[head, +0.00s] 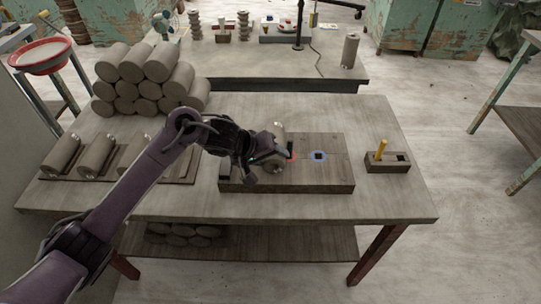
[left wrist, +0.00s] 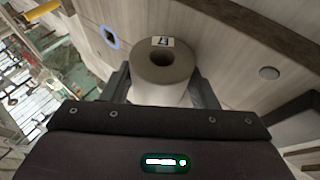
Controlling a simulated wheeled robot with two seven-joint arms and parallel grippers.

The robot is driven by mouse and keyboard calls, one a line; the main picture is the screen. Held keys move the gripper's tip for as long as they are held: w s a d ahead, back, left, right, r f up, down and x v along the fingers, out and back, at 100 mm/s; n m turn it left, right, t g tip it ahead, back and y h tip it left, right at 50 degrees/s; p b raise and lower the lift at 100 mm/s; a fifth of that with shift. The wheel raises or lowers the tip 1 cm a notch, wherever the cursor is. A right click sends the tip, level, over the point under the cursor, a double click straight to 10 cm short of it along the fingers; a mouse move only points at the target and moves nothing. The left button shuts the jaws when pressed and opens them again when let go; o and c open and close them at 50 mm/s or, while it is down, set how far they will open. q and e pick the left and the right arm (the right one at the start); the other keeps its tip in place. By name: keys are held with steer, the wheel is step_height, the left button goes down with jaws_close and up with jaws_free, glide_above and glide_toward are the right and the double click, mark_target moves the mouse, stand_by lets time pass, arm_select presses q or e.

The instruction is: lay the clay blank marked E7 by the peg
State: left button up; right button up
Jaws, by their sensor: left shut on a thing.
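My left gripper (head: 268,158) is shut on a clay blank (head: 279,132), a grey cylinder, above the left part of a thick wooden board (head: 330,178). In the left wrist view the blank (left wrist: 150,92) sits between the two fingers, its end with a round hole facing the camera. A small white label (left wrist: 162,42) is on it; its marking is too small to read surely. A yellow peg (head: 381,148) stands tilted in a small dark wooden block (head: 400,167) right of the board. My right gripper is not in view.
The board has a dark square hole ringed in blue (head: 318,156). Several blanks (head: 95,154) lie on a rack at the left, and a pile of blanks (head: 140,75) stands behind it. The table (head: 400,205) is bare between board and block.

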arm_select(q)
steer(key=shift+s+f, duration=0.15)
steer(key=shift+f, duration=0.15)
steer(key=o, duration=1.5)
steer(key=shift+s+f, duration=0.1)
steer(key=shift+f, duration=0.1)
steer(key=shift+a+f, duration=0.1)
steer(key=shift+f, duration=0.05)
steer(key=v, duration=0.2)
steer(key=p+v, duration=0.1)
steer(key=v, duration=0.2)
steer(key=d+r+v, duration=0.1)
steer(key=v, duration=0.2)
steer(key=shift+w+a+r, duration=0.15)
steer(key=shift+w+r, duration=0.05)
steer(key=shift+w, duration=0.05)
